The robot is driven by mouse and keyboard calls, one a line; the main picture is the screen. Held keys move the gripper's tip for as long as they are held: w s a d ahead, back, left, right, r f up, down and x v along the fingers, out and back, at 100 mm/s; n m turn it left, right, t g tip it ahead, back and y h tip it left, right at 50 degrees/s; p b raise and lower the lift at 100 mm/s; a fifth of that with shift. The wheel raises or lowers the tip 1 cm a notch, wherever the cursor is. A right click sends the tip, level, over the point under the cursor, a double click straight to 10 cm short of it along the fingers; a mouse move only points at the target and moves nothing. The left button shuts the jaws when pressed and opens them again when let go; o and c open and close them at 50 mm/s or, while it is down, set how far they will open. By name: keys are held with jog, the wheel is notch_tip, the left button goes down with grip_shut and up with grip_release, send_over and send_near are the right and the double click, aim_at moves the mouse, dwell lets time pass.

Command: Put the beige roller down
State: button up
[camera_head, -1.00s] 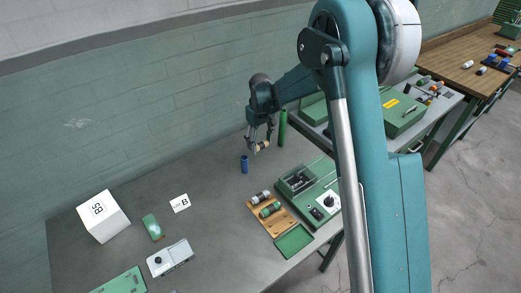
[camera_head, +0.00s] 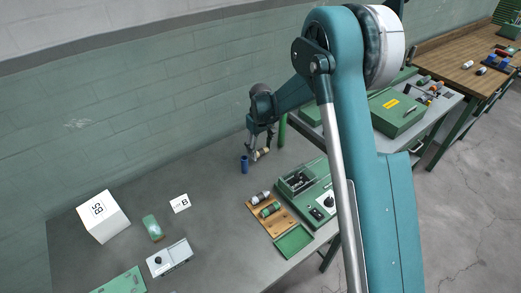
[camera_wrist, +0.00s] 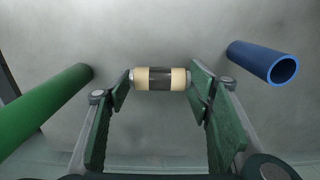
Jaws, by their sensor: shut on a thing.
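The beige roller (camera_wrist: 160,78) has a dark middle band and lies crosswise between the fingertips of my gripper (camera_wrist: 160,82) in the wrist view. My gripper is shut on its two ends. In the head view the roller (camera_head: 262,154) hangs at the tips of my gripper (camera_head: 260,153), over the grey table (camera_head: 205,235) near the wall. It looks close to the table top, but I cannot tell whether it touches.
A blue tube (camera_wrist: 265,63) stands to the right of my gripper in the wrist view, and a green tube (camera_wrist: 40,105) to the left. A wooden tray (camera_head: 256,220) with rollers, a green tray (camera_head: 293,241) and a green machine (camera_head: 305,182) are nearer the front.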

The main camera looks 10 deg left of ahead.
aim_at(261, 150)
jog(key=shift+f, duration=0.1)
jog(key=o, duration=0.9)
jog(key=shift+o, duration=0.2)
notch_tip(261, 150, up, 12)
dwell(0.4)
dwell(0.5)
jog(key=shift+r, duration=0.2)
